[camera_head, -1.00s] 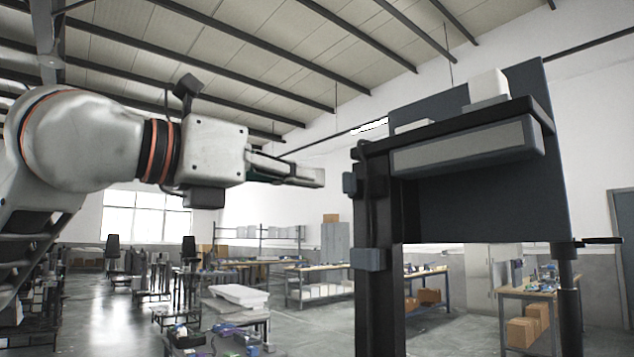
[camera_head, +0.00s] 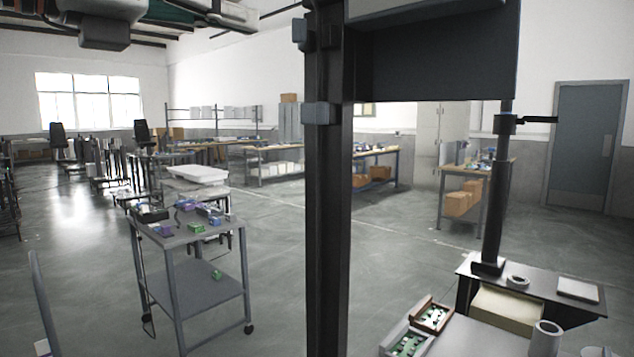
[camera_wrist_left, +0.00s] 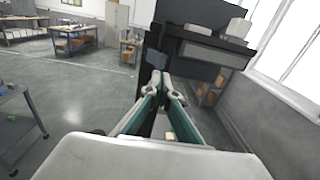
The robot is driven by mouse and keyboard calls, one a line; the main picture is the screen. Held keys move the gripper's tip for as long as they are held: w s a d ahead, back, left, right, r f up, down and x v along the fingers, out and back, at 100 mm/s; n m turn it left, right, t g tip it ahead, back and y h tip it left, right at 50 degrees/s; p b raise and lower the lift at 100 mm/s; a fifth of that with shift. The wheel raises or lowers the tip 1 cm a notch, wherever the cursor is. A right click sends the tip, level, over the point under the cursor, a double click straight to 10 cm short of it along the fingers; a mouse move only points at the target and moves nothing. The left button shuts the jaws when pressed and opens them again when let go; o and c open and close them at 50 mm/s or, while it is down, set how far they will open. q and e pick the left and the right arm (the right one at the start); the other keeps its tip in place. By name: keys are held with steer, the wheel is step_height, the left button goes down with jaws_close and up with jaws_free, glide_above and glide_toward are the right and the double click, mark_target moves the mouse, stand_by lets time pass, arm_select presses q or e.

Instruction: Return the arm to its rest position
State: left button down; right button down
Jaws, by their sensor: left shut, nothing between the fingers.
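My left gripper (camera_head: 243,15) is at the top left edge of the head view, with most of its arm cut off above the frame. In the left wrist view its two fingers (camera_wrist_left: 160,88) reach forward and come together at the tips, with nothing held. The fingers point toward a dark lift column (camera_head: 328,190), which also shows in the wrist view (camera_wrist_left: 152,85). I cannot tell how far apart they are. My right gripper is in neither view.
A wheeled cart (camera_head: 200,285) with small parts stands left of the column. A low bench (camera_head: 470,340) with a green-board tray (camera_head: 408,343) is at lower right. A slim post (camera_head: 500,190) rises behind it. Open grey floor (camera_head: 270,240) lies between.

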arm_select(q)
steer(key=w+d+f+n+g+h, duration=0.1)
steer(key=d+f+g+h, duration=0.4)
steer(key=f, duration=0.6)
steer(key=w+d+f+g+h, duration=0.1)
steer(key=d+f+g+h, duration=0.4)
steer(key=f, duration=0.6)
steer(key=w+a+f+n+t+y, duration=0.3)
steer(key=f+n+t, duration=0.2)
steer(key=f+n, duration=0.45)
steer(key=w+a+f+n+t+y, duration=0.3)
steer(key=a+f+n+t, duration=0.15)
steer(key=f+n, duration=0.55)
steer(key=w+a+f+n+t+y, duration=0.25)
steer(key=f+n+t, duration=0.45)
steer(key=f, duration=0.4)
steer(key=s+a+f+n+g+y, duration=0.2)
steer(key=s+a+f+n+y, duration=0.15)
steer(key=f, duration=0.65)
steer(key=s+a+f+n+g+y, duration=0.25)
steer(key=f+n+y, duration=0.2)
steer(key=f, duration=0.65)
steer(key=s+a+f+n+g+y, duration=0.1)
steer(key=s+f+n+g, duration=0.3)
steer(key=s+f, duration=1.3)
steer(key=shift+s+a+f+g+y, duration=0.35)
steer(key=shift+a+f+g+y, duration=0.05)
steer(key=shift+f+g+y, duration=0.2)
steer(key=shift+r, duration=0.1)
